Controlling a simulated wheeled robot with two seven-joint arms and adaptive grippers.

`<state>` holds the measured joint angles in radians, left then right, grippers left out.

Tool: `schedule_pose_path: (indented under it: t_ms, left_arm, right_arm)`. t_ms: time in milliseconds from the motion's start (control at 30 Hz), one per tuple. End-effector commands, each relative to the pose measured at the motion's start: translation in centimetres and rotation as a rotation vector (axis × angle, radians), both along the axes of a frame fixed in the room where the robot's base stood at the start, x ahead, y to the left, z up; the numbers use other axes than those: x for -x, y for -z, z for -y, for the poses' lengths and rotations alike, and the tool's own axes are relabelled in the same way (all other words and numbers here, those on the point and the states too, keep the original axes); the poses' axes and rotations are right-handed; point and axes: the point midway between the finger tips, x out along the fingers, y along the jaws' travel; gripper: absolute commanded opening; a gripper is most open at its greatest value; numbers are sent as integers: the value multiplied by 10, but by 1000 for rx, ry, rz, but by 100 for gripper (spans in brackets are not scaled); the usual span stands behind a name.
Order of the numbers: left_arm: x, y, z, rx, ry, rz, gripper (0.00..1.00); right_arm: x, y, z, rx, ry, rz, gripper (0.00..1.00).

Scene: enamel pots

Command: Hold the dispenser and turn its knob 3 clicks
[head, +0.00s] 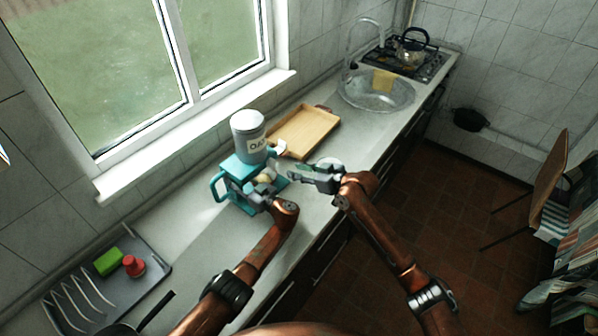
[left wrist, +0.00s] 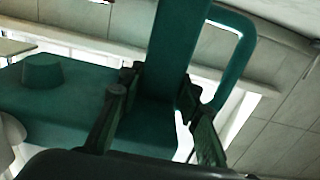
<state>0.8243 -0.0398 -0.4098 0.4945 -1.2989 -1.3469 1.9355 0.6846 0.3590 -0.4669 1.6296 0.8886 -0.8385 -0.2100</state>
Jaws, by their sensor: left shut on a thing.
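The dispenser has a teal stand (head: 240,172) with a side handle (head: 217,186), and a grey canister with a white label (head: 248,140) sits on top. It stands upright on the counter. A pale part (head: 281,148) juts from its right side and may be the knob; I cannot tell. My left gripper (head: 262,190) is at the stand's front, shut on its teal post, which also shows between the fingers in the left wrist view (left wrist: 155,105). My right gripper (head: 292,173) is right of the dispenser, open and empty, its fingers pointing left, apart from it.
A white bowl (head: 330,163) sits behind my right gripper. A wooden tray (head: 303,132) lies behind it. A grey drying rack (head: 150,265) with a green sponge (head: 108,261) and a red item (head: 133,266) is at left. The sink (head: 376,92) and stove (head: 408,62) are at the far end.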

Motion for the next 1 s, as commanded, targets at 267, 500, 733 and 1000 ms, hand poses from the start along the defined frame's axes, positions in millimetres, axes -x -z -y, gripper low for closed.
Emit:
schedule_pose_path:
  t_ms: [267,500,733,1000]
  left_arm:
    - [1,1,-1,0,-2,-1,0]
    - [0,1,-1,0,-1,-1,36]
    - [0,0,0,-1,-1,-1,52]
    - [0,0,1,0,0,0,52]
  right_arm:
    - [3,-1,4,1,0,-1,28]
    - [3,-1,4,1,0,-1,28]
    - [3,-2,3,1,0,-1,28]
    - [3,-2,3,1,0,-1,28]
